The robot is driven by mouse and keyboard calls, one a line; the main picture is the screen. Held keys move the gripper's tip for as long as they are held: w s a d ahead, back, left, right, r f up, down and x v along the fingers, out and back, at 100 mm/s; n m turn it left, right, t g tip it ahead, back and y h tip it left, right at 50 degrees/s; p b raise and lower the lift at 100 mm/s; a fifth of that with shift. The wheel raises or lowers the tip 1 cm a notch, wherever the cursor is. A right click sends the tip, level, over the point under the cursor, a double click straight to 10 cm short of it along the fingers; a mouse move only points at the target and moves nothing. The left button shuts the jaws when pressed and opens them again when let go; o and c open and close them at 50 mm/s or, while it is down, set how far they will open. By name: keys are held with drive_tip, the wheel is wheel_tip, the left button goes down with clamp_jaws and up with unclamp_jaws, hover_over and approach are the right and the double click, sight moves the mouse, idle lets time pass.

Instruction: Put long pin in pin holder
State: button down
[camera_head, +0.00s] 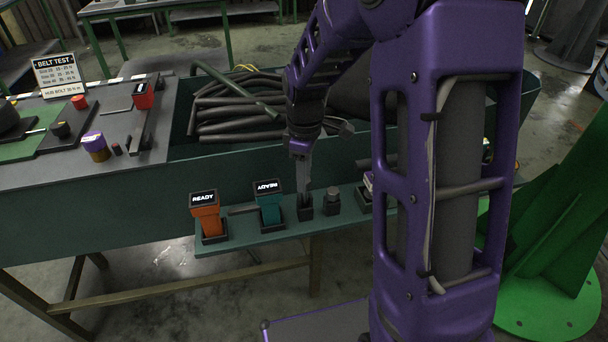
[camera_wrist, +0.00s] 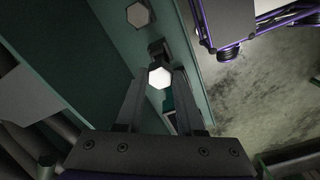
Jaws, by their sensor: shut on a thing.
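My gripper (camera_head: 304,188) points down over a small dark block (camera_head: 305,210), which looks like the pin holder, on the narrow green shelf. In the wrist view its two fingers close around a pale hexagonal head (camera_wrist: 159,77), which I take to be the long pin. The pin's shaft is hidden below its head and by the fingers. I cannot tell how far, if at all, the pin sits inside the block. A dark block also shows just beyond the head in the wrist view (camera_wrist: 157,48).
A grey hexagonal piece (camera_head: 332,196) stands in a holder just right of my gripper. A teal READY unit (camera_head: 269,205) is close on the left, with an orange READY unit (camera_head: 205,213) farther left. A green bin with dark hoses (camera_head: 235,110) lies behind the shelf.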

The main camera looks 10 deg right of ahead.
drive_tip(key=shift+f, duration=0.5)
drive_tip(key=c, duration=0.5)
unclamp_jaws()
wheel_tip(320, 180, up, 13)
drive_tip(key=p, duration=0.2)
drive_tip(key=shift+r+p, duration=0.15)
drive_tip(key=shift+p, duration=0.15)
